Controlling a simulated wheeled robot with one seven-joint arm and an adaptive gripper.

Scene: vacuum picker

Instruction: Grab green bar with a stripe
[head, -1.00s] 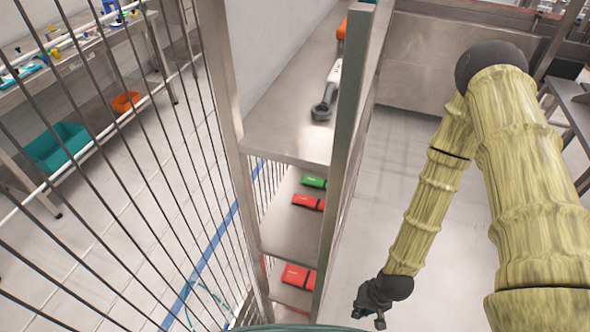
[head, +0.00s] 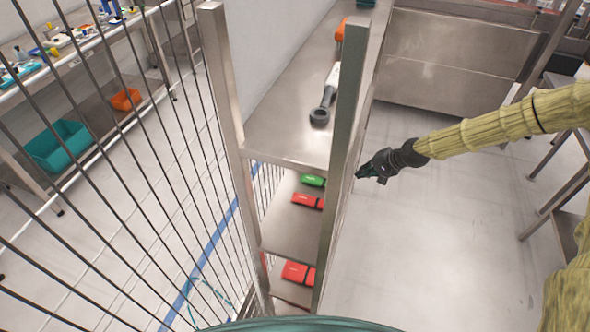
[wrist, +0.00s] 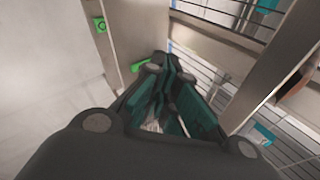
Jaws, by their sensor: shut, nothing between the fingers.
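The green bar (head: 314,181) lies on a middle shelf of the metal rack, its right end cut off by the front post in the head view. A stripe on it is too small to make out. My gripper (head: 364,172) is outside the rack, to the right of the post, at about the bar's height in the picture. In the wrist view my gripper (wrist: 162,70) has its fingers together and empty. A small green piece (wrist: 138,66) shows just beyond the fingertips, apart from them; it looks like the bar.
A red bar (head: 307,201) lies near the green one; another red bar (head: 298,273) is on a lower shelf. The rack's post (head: 345,110) stands between my gripper and the shelf. A grey-white tool (head: 325,98) lies on the top shelf (head: 285,135).

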